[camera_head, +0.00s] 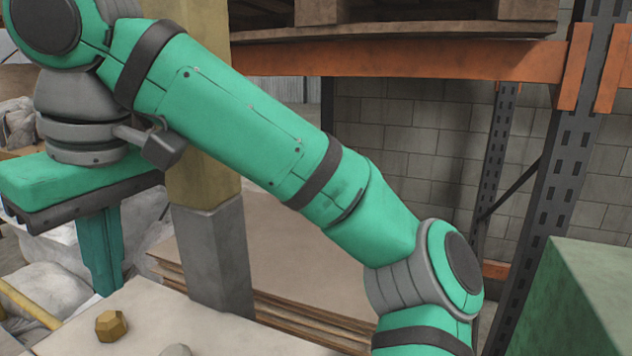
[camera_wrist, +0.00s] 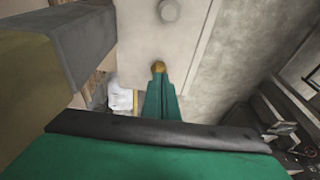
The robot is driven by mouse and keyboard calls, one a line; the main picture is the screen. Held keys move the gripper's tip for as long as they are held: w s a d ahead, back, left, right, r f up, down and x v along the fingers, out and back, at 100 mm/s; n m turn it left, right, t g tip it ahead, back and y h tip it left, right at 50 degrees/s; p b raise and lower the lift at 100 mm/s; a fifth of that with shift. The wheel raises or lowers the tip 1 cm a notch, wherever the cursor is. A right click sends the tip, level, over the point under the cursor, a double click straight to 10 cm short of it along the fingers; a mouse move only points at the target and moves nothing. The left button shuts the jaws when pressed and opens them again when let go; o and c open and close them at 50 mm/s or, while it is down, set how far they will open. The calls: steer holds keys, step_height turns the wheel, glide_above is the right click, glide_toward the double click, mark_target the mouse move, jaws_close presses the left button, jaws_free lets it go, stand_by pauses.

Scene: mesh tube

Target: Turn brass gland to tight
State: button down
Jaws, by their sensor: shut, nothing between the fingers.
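The brass gland (camera_head: 111,325) is a small, faceted, yellow-brown piece on a pale beige panel (camera_head: 240,335). In the wrist view the gland (camera_wrist: 158,67) shows just past my fingertips, which cover its near edge. My gripper (camera_head: 107,290) has teal fingers pointing down, closed together with nothing between them. In the head view the fingertips end near the panel's far edge, behind the gland. My gripper (camera_wrist: 160,80) also shows in the wrist view as one narrow wedge. I cannot tell whether the fingertips touch the gland. No tightness mark is readable.
A grey round knob (camera_wrist: 169,10) stands on the panel beyond the gland. A square post, yellow above and grey below (camera_head: 214,255), rises close beside my gripper. Stacked brown boards (camera_head: 290,260), an orange-beamed rack (camera_head: 400,62) and a green box (camera_head: 575,305) stand around.

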mark_target(110, 324)
steer(key=shift+w+d+f, duration=0.1)
steer(key=shift+w+f, duration=0.1)
steer(key=shift+f, duration=0.9)
steer(key=shift+w+f, duration=0.25)
steer(key=shift+f, duration=0.85)
steer(key=shift+w+d+f, duration=0.1)
steer(key=shift+w+f, duration=0.1)
steer(key=shift+f, duration=0.9)
steer(key=shift+a, duration=0.2)
